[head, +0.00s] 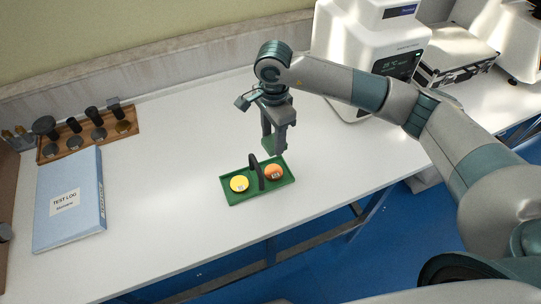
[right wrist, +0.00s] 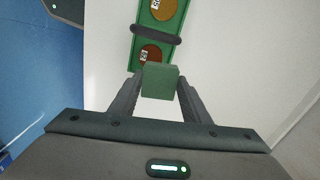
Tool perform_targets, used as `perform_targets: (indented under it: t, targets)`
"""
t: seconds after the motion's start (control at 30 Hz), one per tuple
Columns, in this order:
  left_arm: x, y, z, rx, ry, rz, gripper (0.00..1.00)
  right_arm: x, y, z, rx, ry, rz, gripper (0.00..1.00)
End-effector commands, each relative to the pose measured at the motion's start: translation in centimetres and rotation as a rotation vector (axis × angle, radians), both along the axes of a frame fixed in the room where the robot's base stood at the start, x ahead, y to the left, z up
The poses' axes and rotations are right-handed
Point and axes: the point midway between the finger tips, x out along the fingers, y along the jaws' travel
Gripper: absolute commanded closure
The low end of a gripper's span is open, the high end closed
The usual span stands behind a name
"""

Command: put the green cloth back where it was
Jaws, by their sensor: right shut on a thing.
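The green cloth (right wrist: 160,83) shows in the right wrist view as a small folded green block between the two fingers. My right gripper (head: 275,145) is shut on it, and its fingertips show on either side of the cloth in the right wrist view (right wrist: 160,92). In the head view the gripper points down just behind the green tray, and the cloth is hard to make out there. I cannot tell how high it is above the table. My left gripper is not in view.
A green tray (head: 236,200) with a dark handle holds a yellow disc (head: 239,184) and an orange disc (head: 273,172). A blue test log binder (head: 70,205) and a wooden rack (head: 88,140) stand left. A white tester (head: 345,45) stands behind. The white table between is clear.

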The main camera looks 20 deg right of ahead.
Motion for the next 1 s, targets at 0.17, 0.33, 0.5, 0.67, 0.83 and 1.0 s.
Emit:
perform_targets:
  t: [0.17, 0.33, 0.5, 0.67, 0.83, 1.0]
  targets:
    - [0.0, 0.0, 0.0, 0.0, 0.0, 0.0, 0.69, -0.9, -0.6, 1.3, 0.004, -0.006, 0.14, 0.81]
    - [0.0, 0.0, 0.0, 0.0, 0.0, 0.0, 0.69, -3.1, -1.6, 3.5, 0.009, -0.015, 0.417, 0.81]
    - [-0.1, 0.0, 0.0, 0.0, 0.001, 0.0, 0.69, -6.2, -3.1, 6.0, 0.006, -0.017, 0.765, 0.81]
    - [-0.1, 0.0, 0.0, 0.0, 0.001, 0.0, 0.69, -9.1, -4.5, 7.7, 0.001, -0.011, 1.061, 0.81]
    - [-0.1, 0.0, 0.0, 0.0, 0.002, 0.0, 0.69, -11.1, -5.4, 8.7, -0.002, -0.004, 1.255, 0.81]
    - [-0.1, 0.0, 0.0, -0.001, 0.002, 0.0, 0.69, -11.7, -5.6, 9.0, -0.002, 0.0, 1.315, 0.81]
